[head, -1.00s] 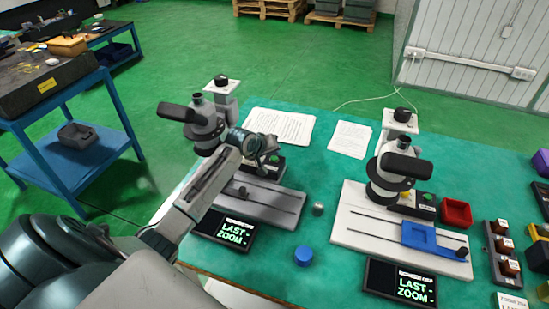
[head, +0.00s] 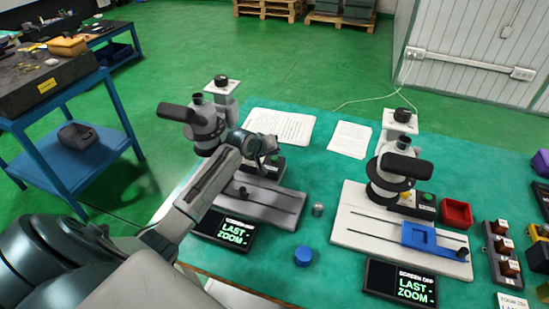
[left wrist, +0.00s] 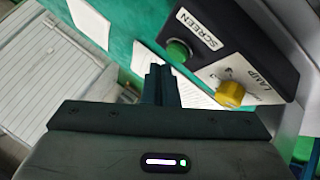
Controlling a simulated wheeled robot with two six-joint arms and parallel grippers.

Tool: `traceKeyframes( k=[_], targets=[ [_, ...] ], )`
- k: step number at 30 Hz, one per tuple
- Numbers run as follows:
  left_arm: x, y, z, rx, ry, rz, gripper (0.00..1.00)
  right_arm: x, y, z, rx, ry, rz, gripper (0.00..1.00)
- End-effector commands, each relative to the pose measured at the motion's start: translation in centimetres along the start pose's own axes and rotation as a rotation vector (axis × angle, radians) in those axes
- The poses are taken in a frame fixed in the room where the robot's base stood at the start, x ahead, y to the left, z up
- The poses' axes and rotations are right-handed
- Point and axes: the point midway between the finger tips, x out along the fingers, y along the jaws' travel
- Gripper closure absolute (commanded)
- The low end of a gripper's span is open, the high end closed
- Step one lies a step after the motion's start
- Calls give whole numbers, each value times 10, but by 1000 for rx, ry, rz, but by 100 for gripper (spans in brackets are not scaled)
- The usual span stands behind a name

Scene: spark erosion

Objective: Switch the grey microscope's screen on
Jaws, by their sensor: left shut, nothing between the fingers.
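The grey microscope (head: 204,128) stands at the left of the bench on a grey base (head: 270,203). Its dark control box (head: 279,166) is partly hidden behind my left gripper (head: 270,154). In the left wrist view, the box has a green button (left wrist: 178,53) labelled SCREEN and a yellow knob (left wrist: 230,94) labelled LAMP. My left gripper (left wrist: 160,70) is shut and empty, its tips close beside the green button; I cannot tell whether they touch. The small display (head: 226,230) in front of the base reads LAST ZOOM in green. My right gripper is not in view.
A similar white microscope (head: 392,172) stands to the right, with its own display (head: 402,284) and a blue holder (head: 420,236). A blue cap (head: 303,256) and a small metal cylinder (head: 318,210) lie between them. Papers (head: 280,125) lie behind.

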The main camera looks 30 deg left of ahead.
Motion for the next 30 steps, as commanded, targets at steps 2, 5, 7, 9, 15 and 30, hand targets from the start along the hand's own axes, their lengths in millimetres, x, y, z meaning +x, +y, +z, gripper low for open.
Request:
traceKeyframes(
  k=[2, 5, 7, 9, 15, 30],
  targets=[
    [0, 0, 0, 0, 0, 0, 100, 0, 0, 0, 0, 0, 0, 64],
    [0, 0, 0, 0, 0, 0, 100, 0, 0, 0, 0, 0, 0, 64],
    [0, 0, 0, 0, 0, 0, 100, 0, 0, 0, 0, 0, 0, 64],
    [0, 0, 0, 0, 0, 0, 100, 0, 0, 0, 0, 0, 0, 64],
    [0, 0, 0, 0, 0, 0, 100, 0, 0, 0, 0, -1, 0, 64],
    [6, -4, 5, 0, 0, 0, 100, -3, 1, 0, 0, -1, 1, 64]
  ],
)
